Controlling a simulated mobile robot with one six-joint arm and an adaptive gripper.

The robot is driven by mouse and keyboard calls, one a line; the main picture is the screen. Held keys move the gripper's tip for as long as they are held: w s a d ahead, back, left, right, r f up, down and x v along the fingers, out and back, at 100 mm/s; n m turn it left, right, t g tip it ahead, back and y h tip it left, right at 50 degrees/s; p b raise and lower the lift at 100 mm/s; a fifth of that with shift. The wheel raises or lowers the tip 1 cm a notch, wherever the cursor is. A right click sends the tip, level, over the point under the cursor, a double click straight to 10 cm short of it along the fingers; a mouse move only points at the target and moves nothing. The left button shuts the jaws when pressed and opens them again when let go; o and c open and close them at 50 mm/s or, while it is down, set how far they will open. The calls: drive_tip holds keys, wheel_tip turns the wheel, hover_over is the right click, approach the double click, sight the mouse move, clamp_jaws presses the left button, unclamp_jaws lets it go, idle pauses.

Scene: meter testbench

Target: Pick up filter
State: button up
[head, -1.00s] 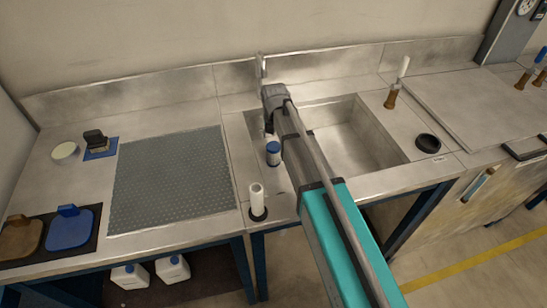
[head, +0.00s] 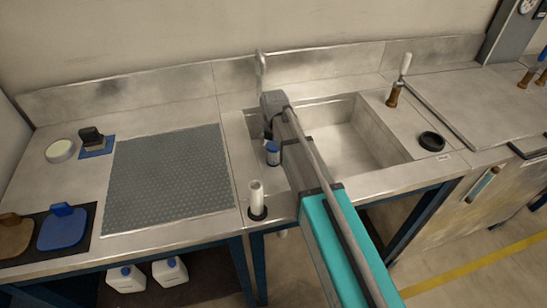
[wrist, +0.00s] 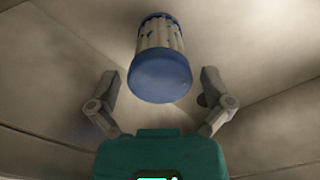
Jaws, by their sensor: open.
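The filter (wrist: 160,60) is a cylinder with a pale pleated body and blue ends. In the wrist view its blue cap faces the camera. My gripper (wrist: 157,75) is open, with one finger on each side of the filter and a visible gap on both sides. In that view I cannot tell how far down the fingers reach along it. In the head view the filter (head: 272,153) shows blue and white at the left side of the sink, beside my arm. Its lower part and my fingers are mostly hidden there.
The steel sink (head: 345,150) lies around my arm, with a tap (head: 262,68) behind. A white cylinder (head: 257,195) stands at the front left rim. A brown-handled tool (head: 394,92) and a black ring (head: 432,142) sit at right. A grey mat (head: 170,180) lies left.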

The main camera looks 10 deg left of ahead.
drive_tip(key=shift+f+b, duration=0.8)
drive_tip(key=shift+f, duration=0.3)
drive_tip(key=c, duration=1.2)
drive_tip(key=shift+o, duration=0.2)
drive_tip(key=shift+r, duration=0.2)
drive_tip(key=shift+r+p, duration=0.95)
drive_tip(key=shift+p, duration=0.25)
drive_tip(key=s+d+r+p, duration=0.5)
drive_tip(key=s+r+p, duration=0.5)
drive_tip(key=s, duration=0.3)
drive_tip(key=shift+r+p, duration=0.35)
drive_tip(key=shift+r, duration=0.05)
